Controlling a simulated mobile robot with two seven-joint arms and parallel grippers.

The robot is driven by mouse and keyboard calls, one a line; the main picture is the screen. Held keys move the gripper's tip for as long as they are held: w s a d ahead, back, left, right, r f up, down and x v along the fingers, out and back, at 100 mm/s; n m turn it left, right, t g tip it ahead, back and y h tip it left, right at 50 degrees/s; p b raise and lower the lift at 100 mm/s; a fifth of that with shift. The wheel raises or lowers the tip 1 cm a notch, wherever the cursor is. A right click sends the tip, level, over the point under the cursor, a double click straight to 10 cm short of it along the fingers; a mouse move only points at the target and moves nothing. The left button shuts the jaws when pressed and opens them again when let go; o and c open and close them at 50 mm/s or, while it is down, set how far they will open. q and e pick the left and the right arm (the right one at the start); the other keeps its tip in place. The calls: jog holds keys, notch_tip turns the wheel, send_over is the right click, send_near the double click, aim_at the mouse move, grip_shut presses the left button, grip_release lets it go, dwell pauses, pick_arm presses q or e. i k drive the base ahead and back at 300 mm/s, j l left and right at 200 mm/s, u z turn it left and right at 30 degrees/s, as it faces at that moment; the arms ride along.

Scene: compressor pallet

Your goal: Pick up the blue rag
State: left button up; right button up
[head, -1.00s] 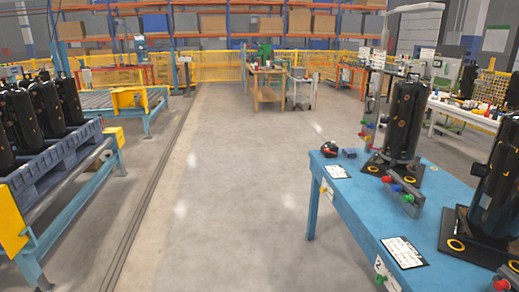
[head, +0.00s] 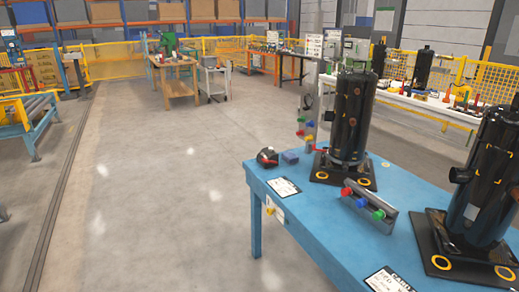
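A small dark blue item (head: 290,157) lies at the far left corner of the blue table (head: 262,183), beside a black and red round object (head: 267,156). It may be the blue rag, but it is too small to tell. Neither of my grippers is in view.
Two black compressors on dark base plates stand on the table, one (head: 352,120) near the back and one (head: 490,180) at the right. A grey block with coloured knobs (head: 370,208) and white cards (head: 284,187) lie in front. The floor (head: 170,190) left of the table is clear.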

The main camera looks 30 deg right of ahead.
aim_at(290, 158)
jog(key=i, duration=1.2)
jog(key=i+j+z, duration=0.1)
jog(key=i+z, duration=0.35)
jog(key=i+j+z, duration=0.3)
jog(key=i+z, duration=0.2)
jog(key=i+j+z, duration=0.45)
jog(key=i+j, duration=0.05)
